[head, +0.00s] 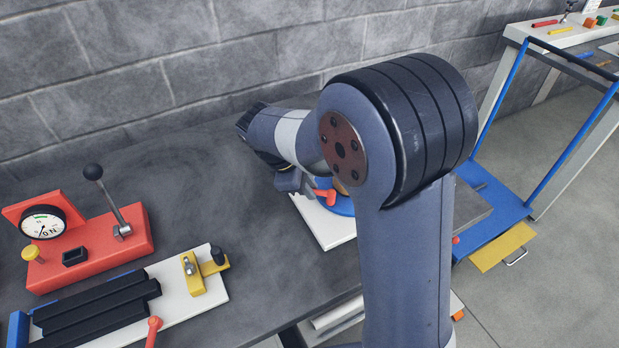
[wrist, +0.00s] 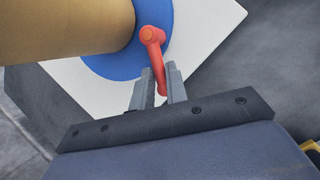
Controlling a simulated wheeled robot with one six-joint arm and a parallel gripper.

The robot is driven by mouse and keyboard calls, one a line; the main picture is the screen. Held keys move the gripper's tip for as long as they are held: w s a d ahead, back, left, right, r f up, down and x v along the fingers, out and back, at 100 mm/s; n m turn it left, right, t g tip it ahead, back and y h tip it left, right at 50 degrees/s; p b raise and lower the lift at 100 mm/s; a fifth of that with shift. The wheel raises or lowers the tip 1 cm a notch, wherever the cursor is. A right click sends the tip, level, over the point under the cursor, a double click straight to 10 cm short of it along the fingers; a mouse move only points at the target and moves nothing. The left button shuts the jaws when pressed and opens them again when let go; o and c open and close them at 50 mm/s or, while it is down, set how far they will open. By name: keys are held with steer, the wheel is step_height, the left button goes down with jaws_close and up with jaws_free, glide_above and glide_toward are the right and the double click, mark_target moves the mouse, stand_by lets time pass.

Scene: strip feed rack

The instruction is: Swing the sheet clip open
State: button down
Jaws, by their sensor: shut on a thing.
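A red lever (wrist: 152,37), the only clip-like part at my gripper, has a round head on a blue disc and a tapering handle; I cannot confirm that it is the sheet clip. In the wrist view my gripper (wrist: 161,76) has one finger on each side of the handle and is shut on it. The lever also shows in the head view (head: 326,196), partly hidden by my arm. A tan cylinder (wrist: 70,30) stands at the blue disc (wrist: 178,50), close beside the lever head.
A white plate (wrist: 220,25) lies under the blue disc on the grey table. At left are a red gauge box (head: 125,232) with a black-knobbed lever and a white board (head: 215,290) with black strips, a yellow clamp (head: 205,275) and another red handle (head: 153,330). A blue-framed cart (head: 490,215) stands right.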

steer(key=s+n, duration=0.1)
steer(key=n, duration=0.1)
steer(key=n+t+p, duration=0.1)
steer(key=s+n+t+y+p, duration=0.1)
steer(key=n, duration=0.1)
steer(key=shift+s+d+r+n, duration=0.1)
steer(key=shift+s+d+n, duration=0.05)
steer(key=shift+s+n, duration=0.15)
steer(key=n+p, duration=0.1)
steer(key=s+n+t+y+p, duration=0.1)
steer(key=n, duration=0.1)
steer(key=shift+s+d, duration=0.1)
steer(key=shift+d, duration=0.25)
steer(key=shift+s+d+n+y+p, duration=0.2)
steer(key=shift+n+p, duration=0.15)
steer(key=shift+n, duration=0.15)
steer(key=shift+s+d+n+y+p, duration=0.1)
steer(key=shift+n+y+p, duration=0.15)
steer(key=shift+n, duration=0.25)
steer(key=c, duration=1.4)
jaws_free()
steer(key=p+v, duration=0.2)
steer(key=v, duration=0.8)
steer(key=shift+s+r, duration=0.2)
steer(key=shift+s, duration=0.1)
steer(key=shift+f, duration=0.1)
